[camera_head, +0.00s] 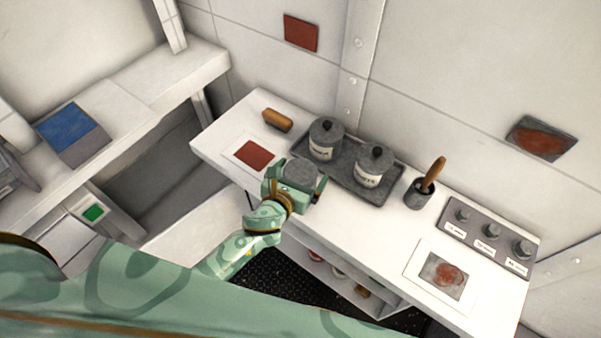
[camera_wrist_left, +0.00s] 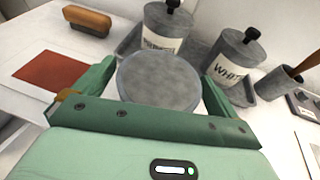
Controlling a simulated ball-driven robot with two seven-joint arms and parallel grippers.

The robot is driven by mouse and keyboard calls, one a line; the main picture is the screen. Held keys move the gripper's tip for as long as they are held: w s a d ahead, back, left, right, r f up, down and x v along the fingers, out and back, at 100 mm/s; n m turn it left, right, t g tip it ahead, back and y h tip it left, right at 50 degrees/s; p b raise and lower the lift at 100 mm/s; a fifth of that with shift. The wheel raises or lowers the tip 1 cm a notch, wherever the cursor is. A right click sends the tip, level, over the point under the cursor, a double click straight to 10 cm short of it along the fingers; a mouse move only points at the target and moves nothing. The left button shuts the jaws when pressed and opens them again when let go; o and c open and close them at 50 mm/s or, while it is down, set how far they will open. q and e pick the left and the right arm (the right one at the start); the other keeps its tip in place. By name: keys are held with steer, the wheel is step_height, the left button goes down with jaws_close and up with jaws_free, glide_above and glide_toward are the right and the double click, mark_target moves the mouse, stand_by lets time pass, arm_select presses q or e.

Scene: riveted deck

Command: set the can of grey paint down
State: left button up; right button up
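The can of grey paint (camera_head: 301,172) shows as a round, flat grey top between the fingers of my left gripper (camera_head: 295,187), near the bench's front edge. In the left wrist view the mottled grey can (camera_wrist_left: 158,80) sits between the two green fingers of the left gripper (camera_wrist_left: 160,88), one close on each side. The gripper appears shut on it. The can's underside is hidden, so I cannot tell whether it touches the bench. My right gripper is not in view.
A white bench (camera_head: 330,228) carries a red-brown swatch card (camera_head: 253,154), a brush (camera_head: 278,120) and a dark tray (camera_head: 384,196) with two lidded, labelled pots. A brush holder (camera_head: 419,194), a knob panel (camera_head: 487,238) and a stained card (camera_head: 444,276) are further right. Bare bench lies between tray and front edge.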

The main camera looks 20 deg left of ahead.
arm_select(q)
steer(key=shift+r, duration=0.1)
steer(key=shift+s+r, duration=0.1)
steer(key=shift+s, duration=0.1)
steer(key=v, duration=1.2)
steer(key=s+a+f+n+g+y, duration=0.1)
steer(key=s+a+f+n+g, duration=0.15)
steer(key=f+n, duration=0.4)
steer(key=s+a+f+n+g, duration=0.2)
steer(key=s+f+n, duration=0.2)
steer(key=f, duration=0.6)
steer(key=s+a+f+n+g+y, duration=0.1)
steer(key=s+a+f+n+g, duration=0.2)
steer(key=f+n, duration=0.4)
steer(key=s+a+f+n+g, duration=0.1)
steer(key=s+f+n+g, duration=0.1)
steer(key=s+f+n, duration=0.4)
steer(key=s+a+f+n+g, duration=0.2)
steer(key=s+f+n, duration=0.4)
steer(key=s+n, duration=0.4)
steer(key=s+g+p, duration=0.1)
steer(key=s, duration=0.4)
steer(key=shift+f+n+g, duration=0.2)
steer(key=shift+n+g, duration=0.15)
